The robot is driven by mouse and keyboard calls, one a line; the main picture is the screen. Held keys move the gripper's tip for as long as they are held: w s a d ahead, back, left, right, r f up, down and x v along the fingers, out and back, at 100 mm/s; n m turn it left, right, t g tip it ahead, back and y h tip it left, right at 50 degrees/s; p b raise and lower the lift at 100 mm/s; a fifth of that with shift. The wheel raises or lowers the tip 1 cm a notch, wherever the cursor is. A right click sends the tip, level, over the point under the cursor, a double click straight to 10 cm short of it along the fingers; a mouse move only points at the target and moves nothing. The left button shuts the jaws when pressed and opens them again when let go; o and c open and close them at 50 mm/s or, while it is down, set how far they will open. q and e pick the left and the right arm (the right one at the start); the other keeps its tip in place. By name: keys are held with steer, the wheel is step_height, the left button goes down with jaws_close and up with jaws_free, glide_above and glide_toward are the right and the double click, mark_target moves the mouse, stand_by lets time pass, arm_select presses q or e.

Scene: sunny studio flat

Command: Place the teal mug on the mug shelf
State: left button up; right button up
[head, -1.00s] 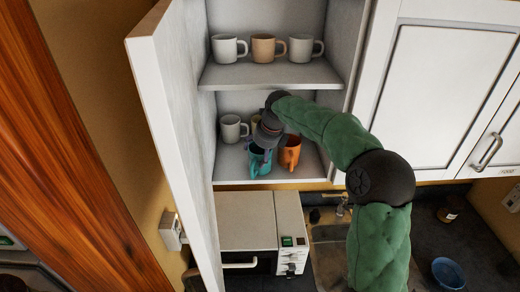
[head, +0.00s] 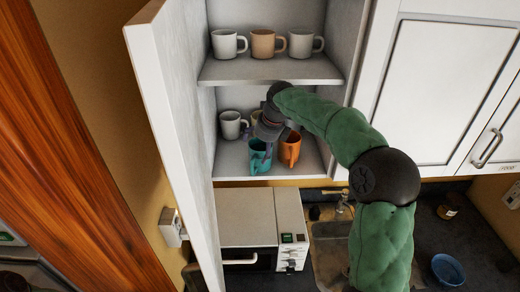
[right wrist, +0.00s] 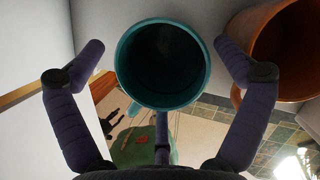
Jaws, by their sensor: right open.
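The teal mug (head: 257,160) stands on the lower shelf (head: 235,168) of the open wall cabinet, near its front edge. My right gripper (head: 266,137) is at the mug, coming from above and behind it, and partly hides it. In the right wrist view the round teal rim (right wrist: 161,103) lies between the two spread fingers (right wrist: 160,46), with a small gap visible on each side. The right gripper is open. My left gripper is not in view.
An orange mug (head: 290,150) stands close to the right of the teal one. A white mug (head: 230,125) and a partly hidden yellowish mug stand behind. The upper shelf (head: 270,73) holds two white mugs and a tan one (head: 262,44). The open cabinet door (head: 170,110) bounds the left.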

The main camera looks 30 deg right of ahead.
steer(key=b+v, duration=0.1)
steer(key=v, duration=0.5)
steer(key=shift+s, duration=0.1)
steer(key=shift+f, duration=0.1)
